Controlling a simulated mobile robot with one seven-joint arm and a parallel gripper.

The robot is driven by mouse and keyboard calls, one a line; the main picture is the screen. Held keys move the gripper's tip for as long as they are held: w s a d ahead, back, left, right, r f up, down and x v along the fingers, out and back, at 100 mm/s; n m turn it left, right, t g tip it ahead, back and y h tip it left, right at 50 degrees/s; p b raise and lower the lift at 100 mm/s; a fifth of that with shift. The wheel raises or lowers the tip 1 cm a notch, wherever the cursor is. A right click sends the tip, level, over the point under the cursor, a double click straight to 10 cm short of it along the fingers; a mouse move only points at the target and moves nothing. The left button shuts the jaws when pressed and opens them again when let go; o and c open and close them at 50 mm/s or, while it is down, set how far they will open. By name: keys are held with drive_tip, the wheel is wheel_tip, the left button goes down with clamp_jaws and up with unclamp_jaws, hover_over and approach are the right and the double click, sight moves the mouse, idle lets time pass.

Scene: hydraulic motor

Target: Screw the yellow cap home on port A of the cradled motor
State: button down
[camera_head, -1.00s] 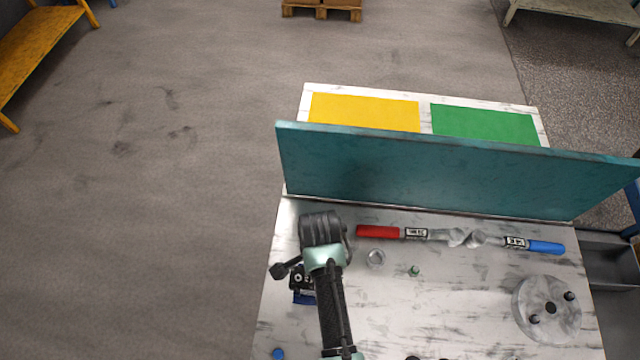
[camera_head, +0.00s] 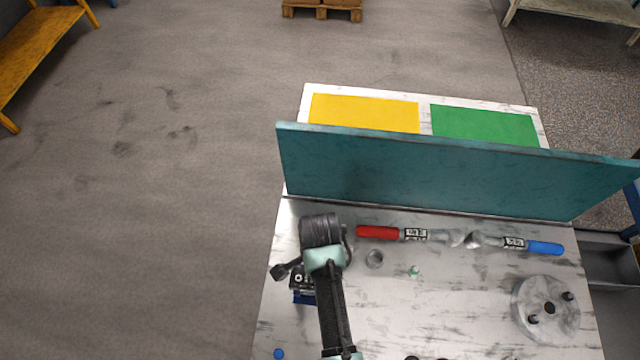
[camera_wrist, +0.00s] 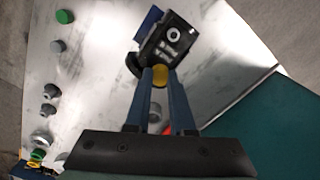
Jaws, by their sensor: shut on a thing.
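The dark motor (camera_wrist: 175,38) sits in a blue cradle (camera_wrist: 148,22) at the top of the wrist view. In the head view the motor (camera_head: 301,281) is partly hidden behind my arm, with a bit of blue cradle (camera_head: 303,298) below it. My gripper (camera_wrist: 160,74) has its two blue fingers shut on the yellow cap (camera_wrist: 160,77). The cap is right at the motor's near edge in the wrist view. I cannot tell whether it is seated on a port or how far it is threaded. The head view does not show the fingertips or cap.
A teal panel (camera_head: 430,170) stands along the table's back. Before it lie a red-handled tool (camera_head: 378,232) and a blue-handled tool (camera_head: 545,248). A metal ring (camera_head: 374,259), a small green part (camera_head: 414,272) and a round flange (camera_head: 547,309) sit to the right. Several fittings lie left in the wrist view.

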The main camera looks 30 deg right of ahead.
drive_tip(key=shift+f, duration=0.2)
drive_tip(key=shift+s, duration=0.1)
drive_tip(key=m+p, duration=0.1)
drive_tip(key=m, duration=0.2)
drive_tip(key=shift+m, duration=0.3)
drive_tip(key=shift+s+f+m+p, duration=0.15)
drive_tip(key=shift+m+p, duration=0.3)
drive_tip(key=shift+m, duration=0.65)
drive_tip(key=shift+m+p, duration=0.3)
drive_tip(key=shift+m, duration=0.8)
drive_tip(key=c, duration=0.9)
unclamp_jaws()
drive_tip(key=shift+c, duration=0.2)
drive_tip(key=shift+w, duration=0.2)
